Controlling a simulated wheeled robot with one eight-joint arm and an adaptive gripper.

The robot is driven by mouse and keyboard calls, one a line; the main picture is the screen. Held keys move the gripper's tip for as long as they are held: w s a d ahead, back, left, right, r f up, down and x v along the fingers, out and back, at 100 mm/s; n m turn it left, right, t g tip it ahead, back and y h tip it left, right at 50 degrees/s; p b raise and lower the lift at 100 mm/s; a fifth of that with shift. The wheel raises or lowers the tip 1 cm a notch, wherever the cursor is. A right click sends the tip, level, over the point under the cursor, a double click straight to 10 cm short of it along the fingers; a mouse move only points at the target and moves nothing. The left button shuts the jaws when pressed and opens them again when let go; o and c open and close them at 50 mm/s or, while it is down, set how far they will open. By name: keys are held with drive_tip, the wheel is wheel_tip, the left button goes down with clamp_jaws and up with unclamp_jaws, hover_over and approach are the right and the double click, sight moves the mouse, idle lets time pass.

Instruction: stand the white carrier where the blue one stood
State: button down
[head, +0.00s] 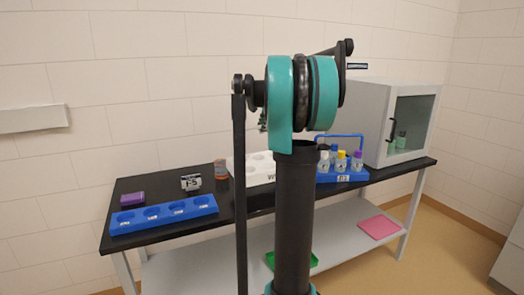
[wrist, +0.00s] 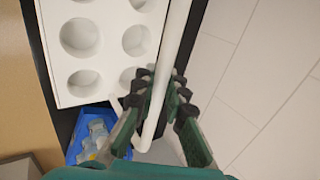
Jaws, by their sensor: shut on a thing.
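The white carrier (head: 258,178) is at the middle of the black bench, partly behind my arm in the head view. In the wrist view its white top with round, empty-looking holes (wrist: 108,60) fills the upper left. My gripper (wrist: 160,92) is shut on its white handle bar. I cannot tell whether the carrier touches the bench. The blue carrier (head: 338,177), with a blue handle and several capped bottles, stands just right of the white one. It also shows at lower left in the wrist view (wrist: 76,148). My gripper is mostly hidden in the head view.
A long blue block (head: 165,216) with several round recesses lies at the bench's left front. A purple box (head: 132,198), a small label sign (head: 191,182) and an orange-brown jar (head: 221,170) are behind it. A grey glass-door cabinet (head: 375,120) stands at the right end.

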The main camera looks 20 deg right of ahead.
hover_over(262, 161)
wheel_tip(262, 161, down, 9)
drive_tip(key=shift+f, duration=0.1)
idle(0.4)
drive_tip(key=c, duration=1.6)
unclamp_jaws()
drive_tip(key=shift+o, duration=0.2)
drive_tip(key=v, duration=1.2)
